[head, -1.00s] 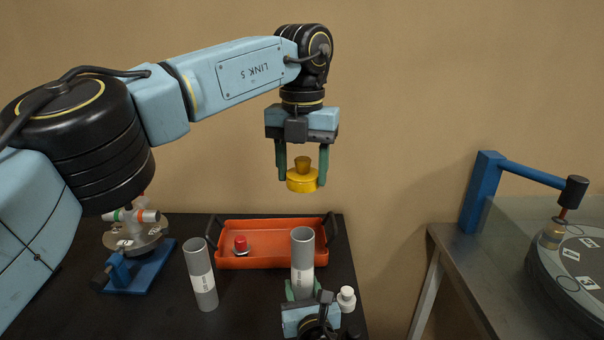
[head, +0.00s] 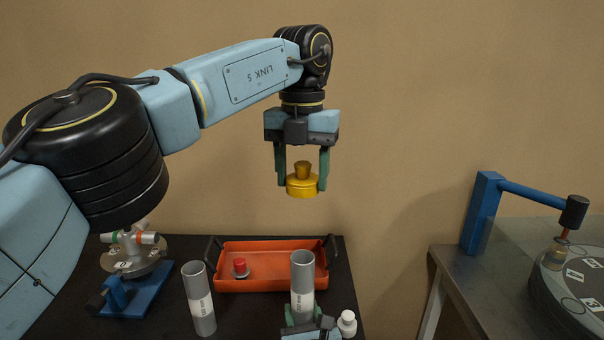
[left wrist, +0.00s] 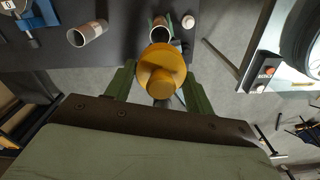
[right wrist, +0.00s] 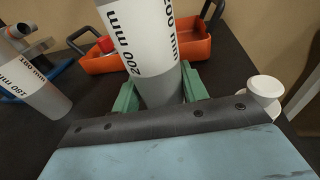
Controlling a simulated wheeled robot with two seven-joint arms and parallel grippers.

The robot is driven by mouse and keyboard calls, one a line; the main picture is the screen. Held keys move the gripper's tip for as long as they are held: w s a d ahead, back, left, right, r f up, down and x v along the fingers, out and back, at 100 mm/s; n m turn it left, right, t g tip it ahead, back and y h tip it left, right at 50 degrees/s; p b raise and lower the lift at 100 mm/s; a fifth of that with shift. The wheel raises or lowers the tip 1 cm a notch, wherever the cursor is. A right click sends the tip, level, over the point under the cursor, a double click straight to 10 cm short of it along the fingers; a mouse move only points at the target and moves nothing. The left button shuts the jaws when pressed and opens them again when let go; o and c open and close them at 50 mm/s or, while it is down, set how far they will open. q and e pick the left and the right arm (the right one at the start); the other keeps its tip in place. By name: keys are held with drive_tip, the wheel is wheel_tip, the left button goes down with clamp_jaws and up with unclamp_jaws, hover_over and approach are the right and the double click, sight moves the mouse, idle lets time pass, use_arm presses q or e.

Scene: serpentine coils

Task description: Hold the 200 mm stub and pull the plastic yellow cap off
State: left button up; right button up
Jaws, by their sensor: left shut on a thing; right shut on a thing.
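The yellow cap (head: 302,185) is held between the fingers of my left gripper (head: 303,180), high above the table and well clear of the stub. It also shows in the left wrist view (left wrist: 161,72). The 200 mm stub (head: 302,280) is a grey tube with a white label, standing upright with its top end open. My right gripper (head: 312,318) is shut around its lower part. The right wrist view shows the "200 mm" print on the stub (right wrist: 143,45) between the green fingers.
An orange tray (head: 262,285) holding a red-topped piece (head: 240,267) lies behind the stubs. A blue-based fixture (head: 135,295) is at left. A separate table with a blue-armed turntable (head: 570,290) is at right.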

use_arm(q)
drive_tip(key=shift+f+b, duration=0.3)
drive_tip(key=shift+f, duration=0.05)
use_arm(e)
drive_tip(key=shift+f, duration=0.3)
use_arm(q)
drive_tip(key=shift+f, duration=0.25)
use_arm(e)
drive_tip(key=shift+f, duration=0.3)
drive_tip(key=o, duration=1.3)
drive_tip(key=shift+f, duration=0.15)
drive_tip(key=shift+c, duration=0.2)
use_arm(q)
drive_tip(key=shift+r, duration=0.1)
